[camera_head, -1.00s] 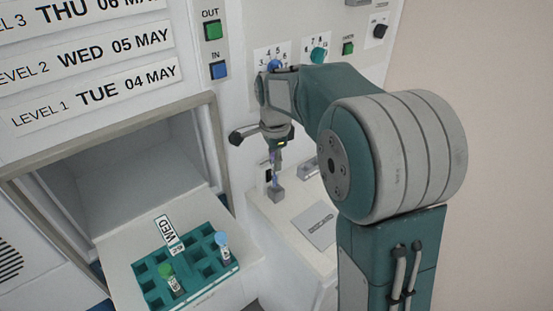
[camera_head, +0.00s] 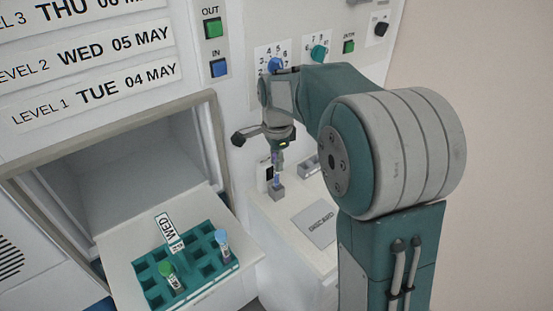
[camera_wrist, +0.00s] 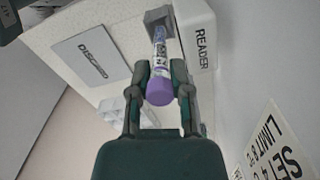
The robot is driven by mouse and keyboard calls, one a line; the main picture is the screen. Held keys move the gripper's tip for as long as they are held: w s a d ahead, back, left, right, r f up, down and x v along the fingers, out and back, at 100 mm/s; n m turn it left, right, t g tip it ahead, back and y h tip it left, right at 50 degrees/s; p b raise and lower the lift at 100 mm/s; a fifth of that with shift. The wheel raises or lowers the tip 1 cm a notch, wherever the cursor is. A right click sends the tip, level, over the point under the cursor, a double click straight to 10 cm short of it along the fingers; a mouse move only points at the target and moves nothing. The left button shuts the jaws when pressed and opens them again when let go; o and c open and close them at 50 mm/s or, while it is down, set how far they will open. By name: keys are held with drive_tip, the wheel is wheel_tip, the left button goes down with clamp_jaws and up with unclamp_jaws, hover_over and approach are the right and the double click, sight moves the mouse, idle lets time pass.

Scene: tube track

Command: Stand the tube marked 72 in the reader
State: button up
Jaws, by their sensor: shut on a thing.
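A tube with a purple cap (camera_wrist: 160,91) is between the two fingers of my gripper (camera_wrist: 161,80), which is shut on it. Its label is too small to read. In the wrist view its far end meets the grey square holder of the reader (camera_wrist: 202,45); I cannot tell how deep it sits. In the head view my gripper (camera_head: 278,152) is above the counter, with the tube (camera_head: 276,172) upright below it and its lower end at the grey block (camera_head: 277,192).
A teal rack (camera_head: 183,256) with a WED tag holds a green-capped tube (camera_head: 170,275) and a blue-capped tube (camera_head: 222,244) on the open drawer. A DISCARD plate (camera_head: 315,222) lies on the counter. Dials and OUT and IN buttons (camera_head: 218,69) are on the wall.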

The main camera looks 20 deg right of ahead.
drive_tip(key=shift+f, duration=1)
idle(0.3)
drive_tip(key=o, duration=0.9)
drive_tip(key=shift+r, duration=0.1)
idle(0.4)
wheel_tip(320, 180, up, 12)
drive_tip(key=shift+w+f, duration=0.1)
drive_tip(key=shift+f, duration=0.15)
drive_tip(key=shift+r, duration=0.1)
idle(0.5)
